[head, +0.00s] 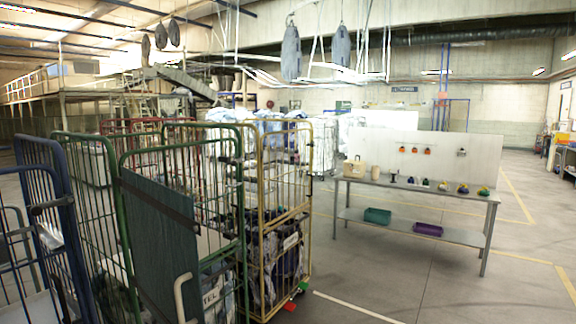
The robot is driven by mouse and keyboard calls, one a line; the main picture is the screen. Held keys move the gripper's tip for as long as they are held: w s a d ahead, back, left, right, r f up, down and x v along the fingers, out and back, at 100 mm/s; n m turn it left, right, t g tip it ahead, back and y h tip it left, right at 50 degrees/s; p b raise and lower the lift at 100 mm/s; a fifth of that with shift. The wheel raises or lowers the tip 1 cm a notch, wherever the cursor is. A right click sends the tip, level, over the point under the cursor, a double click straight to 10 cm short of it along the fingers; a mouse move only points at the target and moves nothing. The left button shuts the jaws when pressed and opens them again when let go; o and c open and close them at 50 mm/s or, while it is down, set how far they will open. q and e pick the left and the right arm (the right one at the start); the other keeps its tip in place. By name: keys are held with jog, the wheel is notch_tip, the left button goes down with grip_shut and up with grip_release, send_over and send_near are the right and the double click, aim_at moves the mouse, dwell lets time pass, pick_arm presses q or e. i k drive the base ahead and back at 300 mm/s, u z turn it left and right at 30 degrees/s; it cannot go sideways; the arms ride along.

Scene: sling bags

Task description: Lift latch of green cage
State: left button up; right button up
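The green cage (243,218) stands at the left front of the head view, between a blue cage and a yellow cage. It is a tall cart of green tubes with a dark green panel (155,235) across its near side. A dark strap or bar (160,206) runs diagonally over that panel. A pale curved handle (180,296) shows at the panel's lower right. I cannot make out clearly which part is the latch. Light cloth lies inside, behind the bars. Neither of my grippers is in view.
A blue cage (62,215) crowds the left side, and a yellow cage (310,190) with bagged items stands close on the right. A workbench (412,189) with small items and bins stands farther right. The floor (390,275) at front right is clear.

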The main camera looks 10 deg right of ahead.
aim_at(233, 163)
jog(key=z, duration=0.9)
jog(key=i, duration=2.4)
jog(key=u, duration=1.4)
jog(key=i, duration=0.95)
jog(key=z, duration=0.05)
